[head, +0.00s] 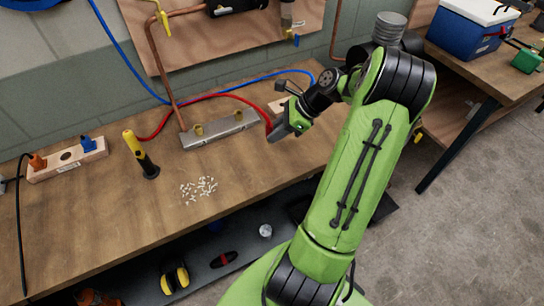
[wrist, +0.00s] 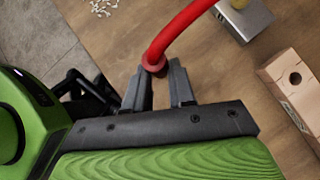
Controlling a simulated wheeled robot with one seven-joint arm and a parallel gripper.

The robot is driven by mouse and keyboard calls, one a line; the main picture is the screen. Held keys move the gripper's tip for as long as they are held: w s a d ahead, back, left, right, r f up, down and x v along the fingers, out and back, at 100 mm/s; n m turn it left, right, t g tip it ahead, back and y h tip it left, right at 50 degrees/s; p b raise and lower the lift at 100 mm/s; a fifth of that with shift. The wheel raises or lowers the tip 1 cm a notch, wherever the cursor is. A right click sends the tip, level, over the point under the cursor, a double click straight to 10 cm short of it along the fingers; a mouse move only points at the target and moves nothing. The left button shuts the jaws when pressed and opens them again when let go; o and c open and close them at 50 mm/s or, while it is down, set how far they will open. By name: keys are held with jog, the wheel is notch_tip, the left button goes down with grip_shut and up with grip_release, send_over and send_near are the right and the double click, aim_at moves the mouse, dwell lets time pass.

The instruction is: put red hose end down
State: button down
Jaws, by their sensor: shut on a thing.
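My gripper (head: 280,131) is at the end of my green arm, over the workbench to the right of a metal bar with brass fittings. In the wrist view its two dark fingers (wrist: 162,85) are at the end of the red hose (wrist: 184,30), by its red collar (wrist: 153,62). The gripper is shut on this hose end, with the grip itself partly hidden. In the head view the red hose (head: 235,96) arches behind the metal bar and comes down to my gripper. I cannot tell how far the hose end is above the bench.
The metal bar (head: 222,132) and a wooden block with a hole (wrist: 295,78) are close by. A yellow-handled tool (head: 140,155) stands at left, near a block with orange and blue plugs (head: 67,160). Small white pieces (head: 199,189) lie scattered in front. Bare bench (head: 90,215) is at front left.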

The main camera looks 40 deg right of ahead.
notch_tip(320, 180, down, 7)
jog(key=shift+r+b, duration=0.2)
jog(key=shift+b, duration=0.75)
jog(key=shift+a+f, duration=0.1)
jog(key=shift+f, duration=0.05)
jog(key=c, duration=1)
grip_release()
jog(key=shift+o, duration=0.2)
